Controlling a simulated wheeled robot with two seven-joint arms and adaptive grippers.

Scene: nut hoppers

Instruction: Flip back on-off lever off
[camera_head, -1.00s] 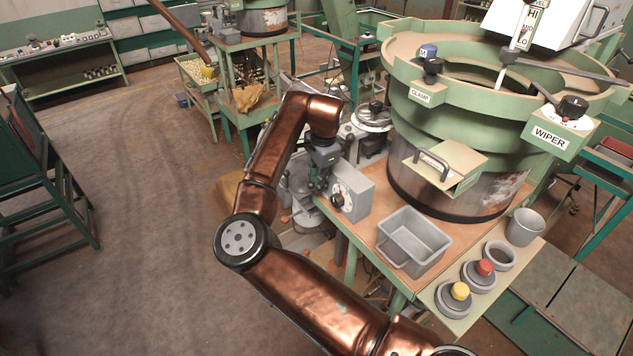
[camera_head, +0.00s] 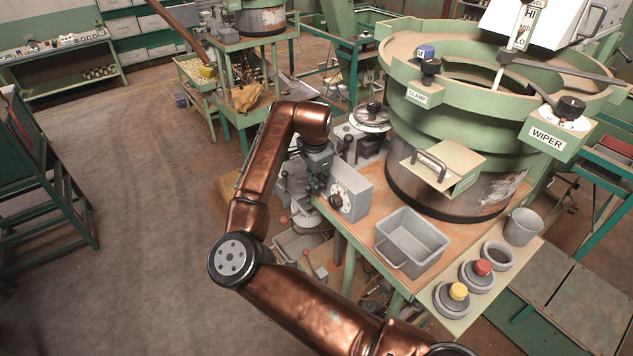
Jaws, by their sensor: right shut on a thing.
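My right gripper (camera_head: 318,180) is small and dark at the end of my copper arm. It is close against the left side of a grey control box (camera_head: 350,188) with a round dial and knob on its front. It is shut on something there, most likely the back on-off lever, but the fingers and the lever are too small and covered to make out. I cannot tell which way the lever points. My left gripper is not in view.
The green bowl hopper (camera_head: 455,120) stands right of the box on the workbench. A grey bin (camera_head: 412,238) is in front, with a red button (camera_head: 483,267) and a yellow button (camera_head: 458,291) near the bench corner. Open floor lies left of my arm.

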